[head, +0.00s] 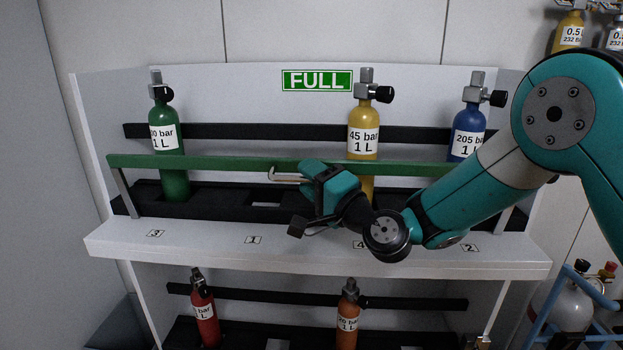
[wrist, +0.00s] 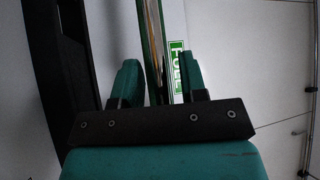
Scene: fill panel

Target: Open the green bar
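The green bar (head: 215,162) runs level across the front of the upper shelf, in front of the bottles. A pale bent handle-like piece (head: 287,178) shows beside the bar at its middle. My gripper (head: 303,178) is at this piece, just in front of the bar. In the wrist view my gripper (wrist: 160,82) has its two teal fingers apart. A shiny strip with a green edge (wrist: 152,45) stands between them, with gaps visible on both sides. Whether a finger touches it I cannot tell. My gripper hides part of the bar's middle.
A green bottle (head: 174,150), a yellow bottle (head: 363,125) and a blue bottle (head: 467,130) stand behind the bar. A FULL sign (head: 317,80) is on the back panel. The white ledge (head: 190,245) juts out below. Red (head: 203,312) and orange (head: 348,318) bottles stand lower down.

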